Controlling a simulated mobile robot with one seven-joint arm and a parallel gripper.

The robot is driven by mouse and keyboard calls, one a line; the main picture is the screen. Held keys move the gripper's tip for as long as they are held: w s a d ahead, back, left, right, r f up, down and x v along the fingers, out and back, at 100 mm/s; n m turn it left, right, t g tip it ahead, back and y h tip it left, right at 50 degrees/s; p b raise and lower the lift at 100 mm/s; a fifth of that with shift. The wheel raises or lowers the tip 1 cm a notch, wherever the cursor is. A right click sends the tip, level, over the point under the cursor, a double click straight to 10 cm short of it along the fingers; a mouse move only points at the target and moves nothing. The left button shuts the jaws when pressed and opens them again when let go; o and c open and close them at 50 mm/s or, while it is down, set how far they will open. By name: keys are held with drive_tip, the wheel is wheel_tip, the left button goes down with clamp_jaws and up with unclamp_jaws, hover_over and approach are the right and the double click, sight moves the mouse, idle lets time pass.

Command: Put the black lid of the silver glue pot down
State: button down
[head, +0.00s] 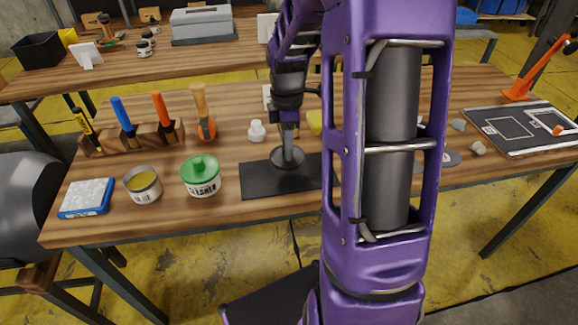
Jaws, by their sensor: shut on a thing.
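The black lid (291,158) is a dark round disc at the lower end of my gripper (288,135). My gripper points down and is shut on the lid. The lid appears over the black mat (258,187) at the front middle of the table; I cannot tell whether it touches it. The silver glue pot (146,194) stands open at the front left, with yellowish glue showing inside. My arm hides part of the mat's right side.
A blue-and-white block (86,198) lies left. A tool rack (137,137) and a white fitting (257,131) are behind. A marked dark board (518,128) lies at right.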

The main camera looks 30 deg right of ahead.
sight(288, 174)
drive_tip(key=shift+f+b, duration=0.45)
drive_tip(key=shift+f, duration=2.2)
drive_tip(key=shift+f, duration=0.1)
drive_tip(key=shift+f, duration=0.15)
drive_tip(key=c, duration=0.6)
unclamp_jaws()
drive_tip(key=shift+c, duration=0.2)
wheel_tip(288, 174, up, 12)
drive_tip(key=shift+r+p, duration=0.25)
drive_tip(key=shift+p, duration=0.95)
